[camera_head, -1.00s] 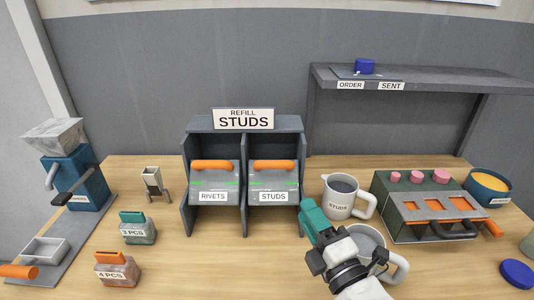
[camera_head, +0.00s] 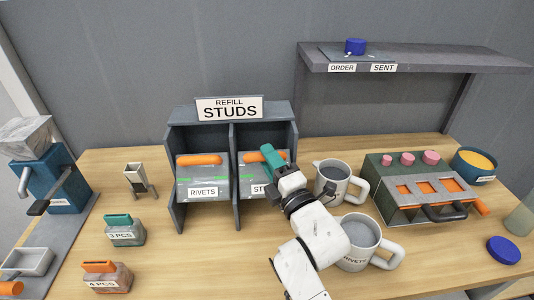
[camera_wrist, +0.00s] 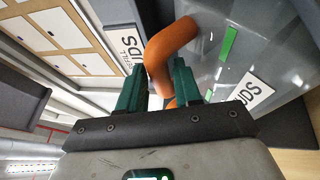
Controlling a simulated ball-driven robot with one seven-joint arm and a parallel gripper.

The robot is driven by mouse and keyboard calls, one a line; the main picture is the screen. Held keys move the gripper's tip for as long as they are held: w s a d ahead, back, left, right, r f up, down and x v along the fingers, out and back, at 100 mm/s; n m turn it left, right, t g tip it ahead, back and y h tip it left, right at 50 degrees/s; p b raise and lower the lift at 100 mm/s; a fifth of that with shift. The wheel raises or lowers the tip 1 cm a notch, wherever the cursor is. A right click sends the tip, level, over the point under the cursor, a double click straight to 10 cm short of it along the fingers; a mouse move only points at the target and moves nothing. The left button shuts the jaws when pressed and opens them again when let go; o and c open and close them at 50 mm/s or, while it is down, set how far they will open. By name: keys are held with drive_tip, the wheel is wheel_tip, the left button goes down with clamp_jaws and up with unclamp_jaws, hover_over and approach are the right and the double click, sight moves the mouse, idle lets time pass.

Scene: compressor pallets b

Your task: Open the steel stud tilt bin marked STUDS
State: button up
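The STUDS tilt bin (camera_head: 250,184) is the right one of two grey bins in the dark rack, and its front stands closed. Its orange handle (camera_head: 252,157) runs along the top of the front. My gripper (camera_head: 277,163), with green fingers, is at the right end of this handle and hides part of the STUDS label. In the wrist view the fingers (camera_wrist: 159,84) are apart, with the orange handle (camera_wrist: 165,48) at and between their tips. I cannot tell whether they touch it. The bin's label (camera_wrist: 252,92) is partly in view.
The RIVETS bin (camera_head: 203,180) is just left, behind a divider. A grey mug (camera_head: 335,183) and a RIVETS mug (camera_head: 356,238) stand close right of my arm. The green box with orange slots (camera_head: 420,188) is farther right. A shelf (camera_head: 420,58) hangs behind.

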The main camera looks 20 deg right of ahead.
drive_tip(key=shift+w+a+r, duration=0.1)
drive_tip(key=shift+w, duration=0.6)
clamp_jaws()
